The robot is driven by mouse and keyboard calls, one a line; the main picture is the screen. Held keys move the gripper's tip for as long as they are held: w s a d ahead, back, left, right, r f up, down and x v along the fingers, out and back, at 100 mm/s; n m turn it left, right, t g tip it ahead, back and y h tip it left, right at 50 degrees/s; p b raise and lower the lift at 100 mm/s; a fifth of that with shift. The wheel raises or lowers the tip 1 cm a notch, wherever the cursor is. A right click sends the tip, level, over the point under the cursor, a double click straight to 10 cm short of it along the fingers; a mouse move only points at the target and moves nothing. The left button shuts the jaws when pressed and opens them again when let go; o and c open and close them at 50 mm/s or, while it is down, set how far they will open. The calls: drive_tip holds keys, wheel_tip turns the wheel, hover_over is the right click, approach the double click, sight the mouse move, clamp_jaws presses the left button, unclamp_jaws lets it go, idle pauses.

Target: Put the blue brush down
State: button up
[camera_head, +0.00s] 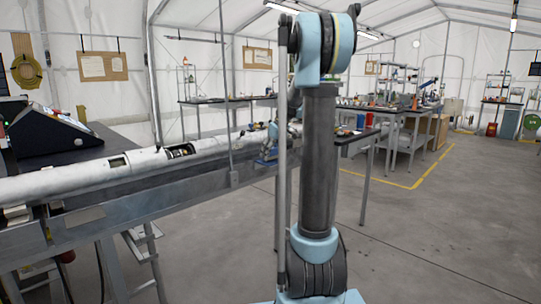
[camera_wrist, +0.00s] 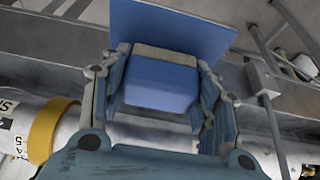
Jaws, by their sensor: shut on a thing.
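In the wrist view my gripper (camera_wrist: 163,78) is shut on the blue brush (camera_wrist: 175,27). The brush shows a wide flat blue part beyond the fingertips and a blue block with a tan band between the fingers. In the camera_head view my arm stands in front and hides much of the middle. The brush shows small and partly hidden just left of the arm (camera_head: 267,156), beside the long white tube. I cannot tell whether the brush touches anything below it.
A long white tube (camera_head: 130,162) with openings lies along a grey metal stand (camera_head: 150,200) at left. A black device (camera_head: 47,130) sits behind it. Workbenches (camera_head: 350,140) with several items stand at the back. The floor (camera_head: 430,230) at right is open.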

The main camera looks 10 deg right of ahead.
drive_tip(key=shift+s+d+f, duration=0.1)
drive_tip(key=shift+s+f, duration=0.05)
drive_tip(key=shift+f, duration=0.35)
drive_tip(key=o, duration=1.1)
drive_tip(key=shift+f, duration=0.25)
drive_tip(key=shift+r, duration=0.1)
drive_tip(key=shift+r, duration=0.15)
drive_tip(key=shift+r, duration=0.3)
drive_tip(key=v, duration=1.7)
drive_tip(key=shift+d, duration=0.3)
